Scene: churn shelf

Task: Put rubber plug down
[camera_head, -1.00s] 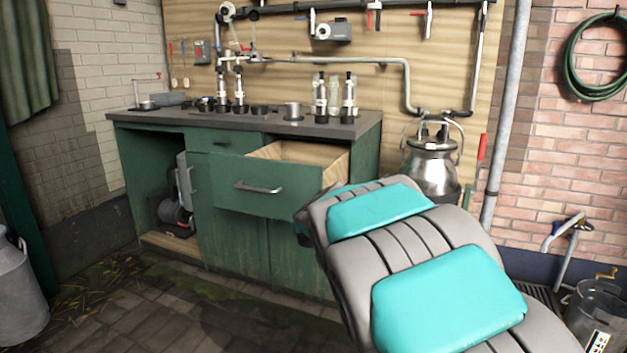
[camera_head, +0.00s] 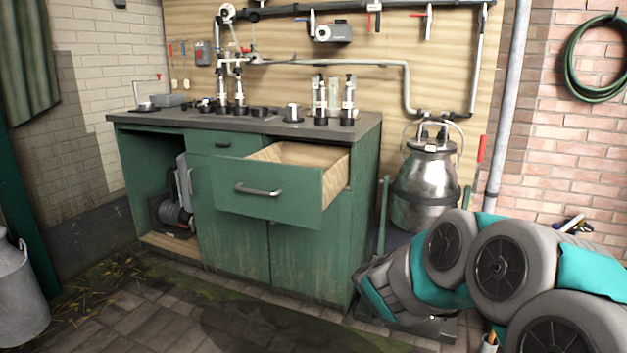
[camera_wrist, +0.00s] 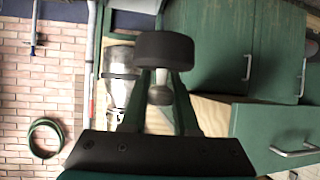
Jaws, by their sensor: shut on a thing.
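The rubber plug (camera_wrist: 164,48), dark and round with a wide flat side, is held at the tips of my gripper (camera_wrist: 164,70) in the wrist view. The two dark fingers are shut on it, and it looks clear of any surface. A small greyish round shape shows between the fingers; I cannot tell whether it belongs to the plug. In the head view my arm fills the lower right, and neither plug nor gripper can be made out there.
The green cabinet (camera_head: 240,240) has its drawer (camera_head: 262,190) pulled out. Its grey worktop (camera_head: 262,125) carries several dark cups and metal parts, with small bare patches. A metal churn (camera_head: 425,180) stands right of the cabinet, close behind my arm. A milk can (camera_head: 20,300) stands at far left.

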